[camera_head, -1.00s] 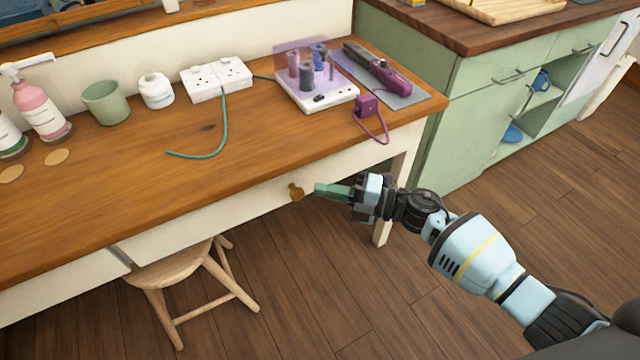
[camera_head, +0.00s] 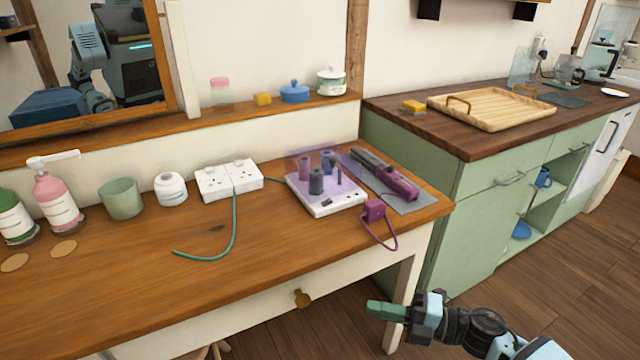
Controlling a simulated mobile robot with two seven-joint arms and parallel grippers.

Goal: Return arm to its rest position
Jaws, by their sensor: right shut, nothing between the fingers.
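My right gripper (camera_head: 388,311) shows at the lower middle right of the head view, its green fingers shut and empty. It points left, in front of the desk's right leg and to the right of the drawer's brass knob (camera_head: 302,298), apart from it. My right arm comes in from the bottom edge. The wooden desk (camera_head: 130,260) is behind and to the left of the gripper. Its drawer front looks closed. My left gripper is not in view.
On the desk stand a pink pump bottle (camera_head: 57,203), a green cup (camera_head: 121,199), a white socket block (camera_head: 229,180), a white tray with purple items (camera_head: 325,200) and a purple tool (camera_head: 398,184). A green cabinet (camera_head: 480,215) stands right. Floor (camera_head: 540,290) is open there.

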